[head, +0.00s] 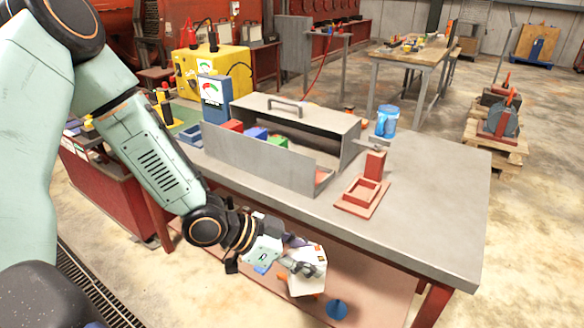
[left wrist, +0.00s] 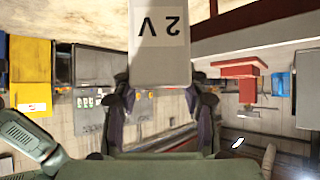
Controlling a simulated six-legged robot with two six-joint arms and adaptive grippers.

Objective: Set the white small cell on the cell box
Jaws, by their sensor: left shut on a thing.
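The white small cell (head: 308,272) is in the fingers of my left gripper (head: 296,266), in front of the workbench's near edge in the head view. In the left wrist view the cell (left wrist: 160,45) shows an upside-down "2 V" label, and the gripper (left wrist: 160,98) is shut on it. A long grey metal box (head: 258,163) with a handle on top stands on the bench and holds red, blue and green blocks. I take it as the cell box, though no label shows. My right gripper is not in view.
The grey workbench (head: 440,205) bears a red-brown square-recessed holder (head: 350,208) with an upright block, and a blue cup (head: 387,121). A meter (head: 213,98) and yellow unit (head: 240,65) stand at the back left. The bench's right part is clear. A blue disc (head: 337,309) lies below.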

